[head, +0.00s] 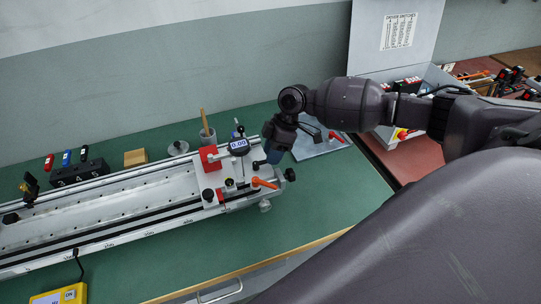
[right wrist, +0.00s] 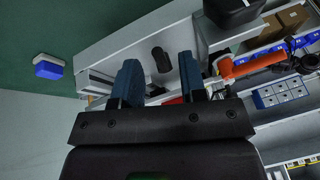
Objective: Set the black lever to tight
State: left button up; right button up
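My right gripper (head: 272,153) points down over the right end of the silver rail fixture (head: 130,203), just right of the digital gauge (head: 239,146). In the right wrist view its two blue fingers (right wrist: 160,85) are apart with nothing between their tips. A short black handle-like piece (right wrist: 162,59) shows beyond the gap between the fingers; it may be the black lever, and its setting cannot be read. In the head view a black knob (head: 290,174) sits at the rail's right end. My left gripper is not in view.
An orange lever (head: 264,183) sits on the rail's end block and also shows in the right wrist view (right wrist: 252,65). A red block (head: 209,158) stands left of the gauge.

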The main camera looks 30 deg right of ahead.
jog(key=shift+a+f, duration=0.3)
jog(key=shift+f, duration=0.3)
jog(key=shift+c, duration=0.3)
grip_shut()
